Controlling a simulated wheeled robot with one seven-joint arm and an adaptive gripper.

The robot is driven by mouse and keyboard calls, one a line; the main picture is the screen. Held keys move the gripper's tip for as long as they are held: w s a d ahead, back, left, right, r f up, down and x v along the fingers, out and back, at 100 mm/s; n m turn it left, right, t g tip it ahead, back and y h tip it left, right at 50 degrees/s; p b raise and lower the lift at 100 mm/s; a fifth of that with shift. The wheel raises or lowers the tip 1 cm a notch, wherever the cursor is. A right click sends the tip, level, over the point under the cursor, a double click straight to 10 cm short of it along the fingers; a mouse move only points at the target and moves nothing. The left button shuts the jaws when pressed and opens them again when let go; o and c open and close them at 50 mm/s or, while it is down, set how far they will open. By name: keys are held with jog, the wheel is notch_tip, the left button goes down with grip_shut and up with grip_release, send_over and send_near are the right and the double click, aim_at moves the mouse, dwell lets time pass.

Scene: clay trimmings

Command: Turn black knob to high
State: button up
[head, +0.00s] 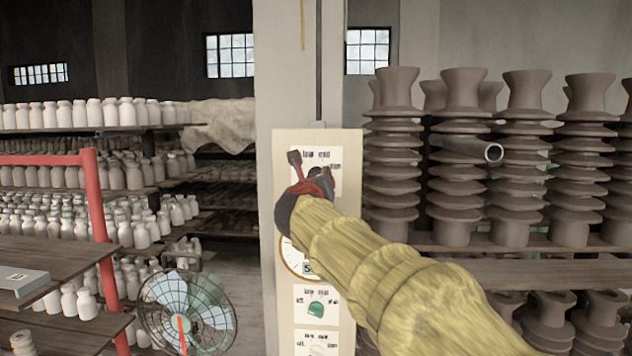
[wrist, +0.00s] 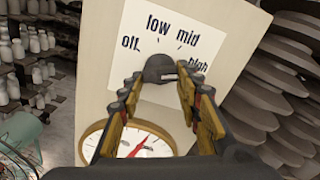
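The black knob (wrist: 159,67) sits on a white label plate (wrist: 207,47) in the wrist view. The plate reads off, low, mid and high, clockwise from the left to the right around the knob. A small light mark shows at the knob's lower right; I cannot tell which setting it points to. My gripper (wrist: 157,78) is open, with one finger on each side of the knob. A gap shows at the left finger; the right finger is close, and contact is unclear. In the head view, my gripper (head: 309,168) is at the upper panel and largely covers the knob.
The cream panel (head: 344,145) is mounted on a pillar. A round dial with a red needle (wrist: 127,144) is below the knob. Green knobs (head: 316,308) are lower down. Stacked clay pieces (head: 393,150) stand right; a fan (head: 187,310) and jar shelves are left.

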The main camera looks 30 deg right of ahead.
jog(key=o, duration=0.4)
jog(key=v, duration=1.2)
dwell(0.4)
